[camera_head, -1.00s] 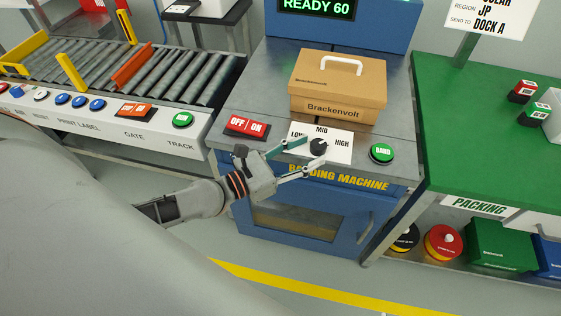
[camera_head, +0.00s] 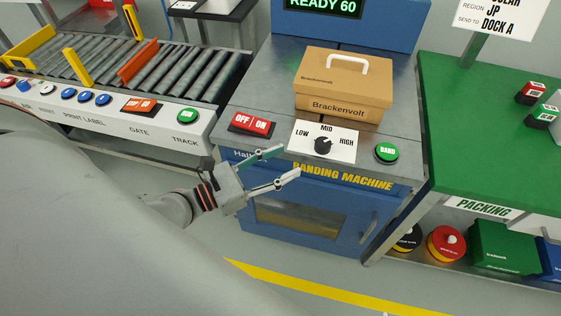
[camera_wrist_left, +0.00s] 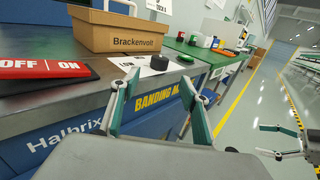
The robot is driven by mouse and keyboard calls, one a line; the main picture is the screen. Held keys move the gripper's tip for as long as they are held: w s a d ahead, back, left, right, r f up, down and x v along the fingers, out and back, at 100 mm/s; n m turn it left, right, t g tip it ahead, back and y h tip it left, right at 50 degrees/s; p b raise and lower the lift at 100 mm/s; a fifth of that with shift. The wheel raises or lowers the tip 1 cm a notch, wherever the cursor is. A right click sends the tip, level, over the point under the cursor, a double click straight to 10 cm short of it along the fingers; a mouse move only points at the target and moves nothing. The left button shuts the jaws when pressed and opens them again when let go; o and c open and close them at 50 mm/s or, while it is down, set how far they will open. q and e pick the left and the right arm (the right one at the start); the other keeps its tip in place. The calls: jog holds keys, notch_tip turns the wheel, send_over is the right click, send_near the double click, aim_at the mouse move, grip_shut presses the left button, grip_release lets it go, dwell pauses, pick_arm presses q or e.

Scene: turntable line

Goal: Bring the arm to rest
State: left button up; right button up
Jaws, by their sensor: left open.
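My left gripper (camera_head: 290,162) is open and empty in the head view. It hangs in front of the blue banding machine (camera_head: 310,190), just below the dial card's lower edge and apart from the black dial (camera_head: 323,146). In the left wrist view its two fingers (camera_wrist_left: 158,100) are spread, with the machine's front edge behind them and the dial (camera_wrist_left: 159,62) beyond. My right gripper (camera_wrist_left: 268,140) shows at the right of the left wrist view, its fingers apart with nothing between them.
A Brackenvolt box (camera_head: 340,85) stands on the machine top. A red OFF/ON switch (camera_head: 250,124) and green BAND button (camera_head: 387,152) flank the dial. A roller conveyor (camera_head: 180,75) is at left, a green packing table (camera_head: 490,120) at right. Open floor lies in front.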

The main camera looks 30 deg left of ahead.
jog(key=shift+r, duration=0.1)
pick_arm(q)
jog(key=s+d+f+m+g+y+p, duration=0.1)
jog(key=s+d+f+m+g+p, duration=0.25)
jog(key=m, duration=1.45)
jog(key=s+a+f+m+g+y+p, duration=0.1)
jog(key=s+f+m+y+p, duration=0.4)
jog(key=s+f+m, duration=0.4)
notch_tip(320, 180, down, 2)
jog(key=m, duration=0.7)
jog(key=shift+g, duration=0.35)
pick_arm(e)
jog(key=shift+m, duration=0.3)
jog(key=r, duration=0.3)
jog(key=s+a+r, duration=0.1)
jog(key=shift+a+r, duration=0.1)
jog(key=shift+r, duration=0.25)
jog(key=shift+w+r, duration=0.25)
jog(key=shift+r, duration=0.1)
